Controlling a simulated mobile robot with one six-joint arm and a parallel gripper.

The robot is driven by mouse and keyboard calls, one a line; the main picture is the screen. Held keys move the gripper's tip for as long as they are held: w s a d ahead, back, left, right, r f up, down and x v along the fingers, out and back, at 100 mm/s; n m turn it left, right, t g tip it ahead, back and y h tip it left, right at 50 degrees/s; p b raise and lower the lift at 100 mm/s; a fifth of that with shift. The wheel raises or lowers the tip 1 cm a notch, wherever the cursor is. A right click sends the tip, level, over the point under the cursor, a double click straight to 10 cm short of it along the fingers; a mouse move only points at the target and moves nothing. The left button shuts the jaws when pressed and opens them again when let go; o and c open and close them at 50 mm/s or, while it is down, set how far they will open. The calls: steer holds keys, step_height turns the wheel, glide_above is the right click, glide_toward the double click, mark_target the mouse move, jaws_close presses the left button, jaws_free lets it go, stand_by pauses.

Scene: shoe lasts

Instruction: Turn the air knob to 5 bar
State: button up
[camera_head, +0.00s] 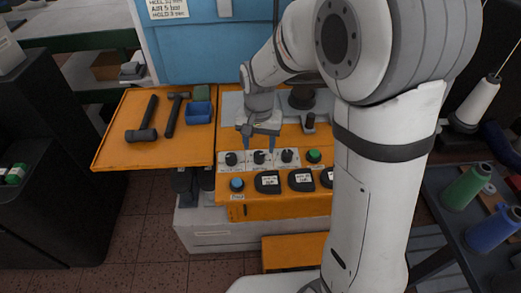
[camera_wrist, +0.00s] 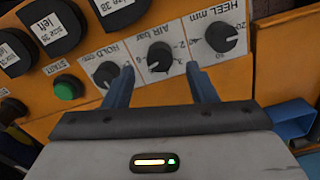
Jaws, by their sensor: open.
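The air knob (camera_wrist: 159,57) is a black dial on a white plate lettered AIR bar, between the heel knob (camera_wrist: 221,37) and the hold knob (camera_wrist: 106,73). The wrist view shows the panel upside down. The air knob is the middle dial (camera_head: 259,157) of the row in the head view. My gripper (camera_wrist: 160,68) is open, with its blue fingers apart on either side of the air knob in the picture. In the head view my gripper (camera_head: 259,143) points down over the panel. I cannot tell whether the fingers touch the knob or which value its pointer marks.
A green start button (camera_head: 313,156) sits right of the dials. Labelled black pads (camera_head: 267,182) and a blue knob (camera_head: 237,184) are in front. Hammers (camera_head: 142,122) and a blue bin (camera_head: 199,112) lie on the left tray. A sign (camera_head: 168,8) reads AIR 5 bar.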

mark_target(259, 154)
steer(key=shift+r, duration=1.9)
